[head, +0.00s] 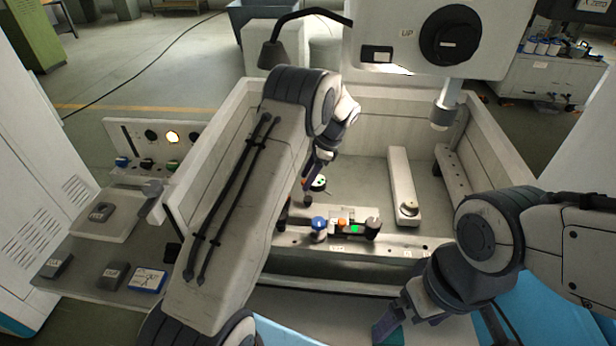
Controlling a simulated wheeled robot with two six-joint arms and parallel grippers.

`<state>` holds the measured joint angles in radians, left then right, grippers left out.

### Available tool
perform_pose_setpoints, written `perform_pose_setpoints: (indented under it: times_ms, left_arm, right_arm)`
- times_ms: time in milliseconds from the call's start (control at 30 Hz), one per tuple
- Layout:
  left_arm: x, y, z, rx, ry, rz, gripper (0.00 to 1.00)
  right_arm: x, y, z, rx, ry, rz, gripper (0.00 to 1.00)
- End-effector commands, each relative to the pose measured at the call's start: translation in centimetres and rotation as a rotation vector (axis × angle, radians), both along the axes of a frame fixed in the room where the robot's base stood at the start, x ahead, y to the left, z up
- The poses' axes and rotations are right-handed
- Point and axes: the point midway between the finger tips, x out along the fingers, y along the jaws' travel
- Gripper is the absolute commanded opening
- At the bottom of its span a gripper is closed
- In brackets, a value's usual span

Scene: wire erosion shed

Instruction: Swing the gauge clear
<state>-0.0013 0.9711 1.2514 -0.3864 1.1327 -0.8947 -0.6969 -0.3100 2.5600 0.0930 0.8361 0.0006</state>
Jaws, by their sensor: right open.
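No part is clearly marked as the gauge. A small round dark piece with green and white spots (319,184) sits in the tank beside my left gripper and is partly hidden by it. My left gripper (309,188) points down into the tank. I cannot tell whether its fingers are apart or touch the round piece. In front of it, a small block with a lit green display (356,229) lies along the front ledge, with a blue knob (319,223), an orange piece and a grey knob. My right gripper (410,326) is open and empty, low in front of the tank.
The tank (482,112) has raised walls around the work. A pale bar (402,182) lies inside it on the right. The machine head (400,45) and its nozzle (443,112) hang above the back. A side table (75,268) with several small items is on the left.

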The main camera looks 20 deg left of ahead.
Motion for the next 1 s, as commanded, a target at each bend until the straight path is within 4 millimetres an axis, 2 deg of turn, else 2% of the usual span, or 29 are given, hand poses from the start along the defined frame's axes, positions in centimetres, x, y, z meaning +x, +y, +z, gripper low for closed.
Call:
perform_pose_setpoints:
  times_ms: [367,567,633,733,1000]
  left_arm:
    - [0.1,-0.2,0.3,0.000,0.000,-0.001,0.57]
    - [0.8,-1.3,3.2,-0.001,-0.005,-0.002,0.57]
    - [1.1,-2.0,4.6,-0.001,-0.007,-0.002,0.57]
    - [2.2,-4.4,4.0,0.000,-0.001,-0.006,0.57]
    - [4.3,-8.6,4.2,-0.001,0.000,-0.003,0.57]
  right_arm:
    - [0.0,0.0,-0.3,0.000,0.000,0.000,1.00]
    - [0.0,0.0,-1.7,0.000,0.000,-0.002,1.00]
    - [0.0,0.0,-2.3,0.000,0.000,-0.003,1.00]
    - [0.0,0.0,-3.2,0.000,0.000,-0.002,1.00]
    - [0.0,0.0,-4.0,0.000,0.000,-0.001,1.00]
